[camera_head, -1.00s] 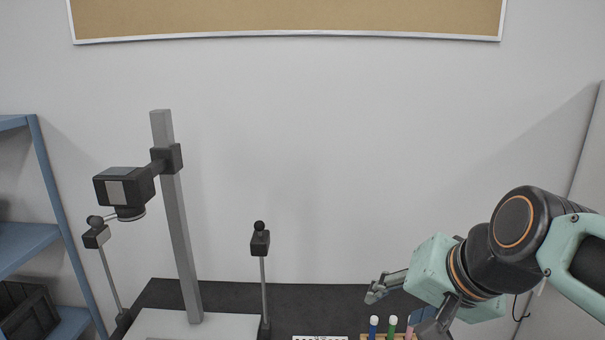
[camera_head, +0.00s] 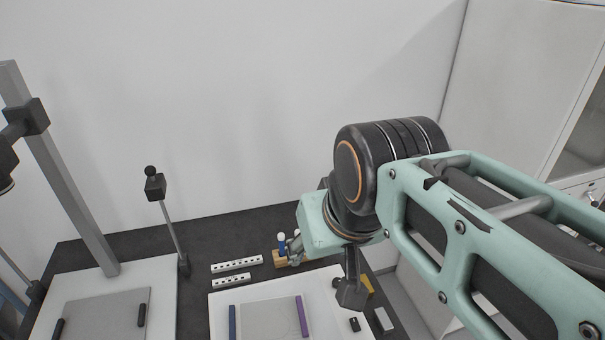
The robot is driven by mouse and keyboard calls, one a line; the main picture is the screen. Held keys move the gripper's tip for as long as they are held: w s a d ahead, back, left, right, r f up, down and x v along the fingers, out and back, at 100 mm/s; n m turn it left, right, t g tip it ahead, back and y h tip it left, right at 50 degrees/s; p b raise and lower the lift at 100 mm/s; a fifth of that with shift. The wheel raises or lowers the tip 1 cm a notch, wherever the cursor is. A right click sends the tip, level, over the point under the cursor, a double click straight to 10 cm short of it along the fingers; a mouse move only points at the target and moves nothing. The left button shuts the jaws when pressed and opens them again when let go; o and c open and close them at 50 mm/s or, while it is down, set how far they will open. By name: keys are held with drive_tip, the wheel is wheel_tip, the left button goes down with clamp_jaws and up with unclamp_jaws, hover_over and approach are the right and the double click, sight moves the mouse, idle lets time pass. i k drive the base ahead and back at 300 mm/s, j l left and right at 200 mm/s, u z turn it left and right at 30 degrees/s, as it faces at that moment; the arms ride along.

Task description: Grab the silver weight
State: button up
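I cannot make out a thing that is surely the silver weight. A small light grey block (camera_head: 383,320) lies at the right end of the dark table, and I cannot tell if it is the weight. My gripper (camera_head: 322,270) is over the back right of the table, left and above that block. Its fingers are spread apart, one by the wooden rack (camera_head: 281,259) and one over the white board's (camera_head: 221,311) back right corner. I see nothing held between them. My gripper and arm hide part of the rack and the table behind.
The white board carries a grey pad with a blue bar (camera_head: 232,322) and a purple bar (camera_head: 302,316). Small black pieces (camera_head: 354,324) and a yellow object (camera_head: 367,285) are near its right side. White perforated strips (camera_head: 237,265) lie behind. A lamp post (camera_head: 168,222) and camera stand (camera_head: 62,170) rise at left.

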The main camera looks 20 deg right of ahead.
sight(386, 327)
drive_tip(key=l+z, duration=0.15)
drive_tip(key=z, duration=0.85)
drive_tip(key=l+u, duration=0.5)
drive_tip(key=k, duration=0.25)
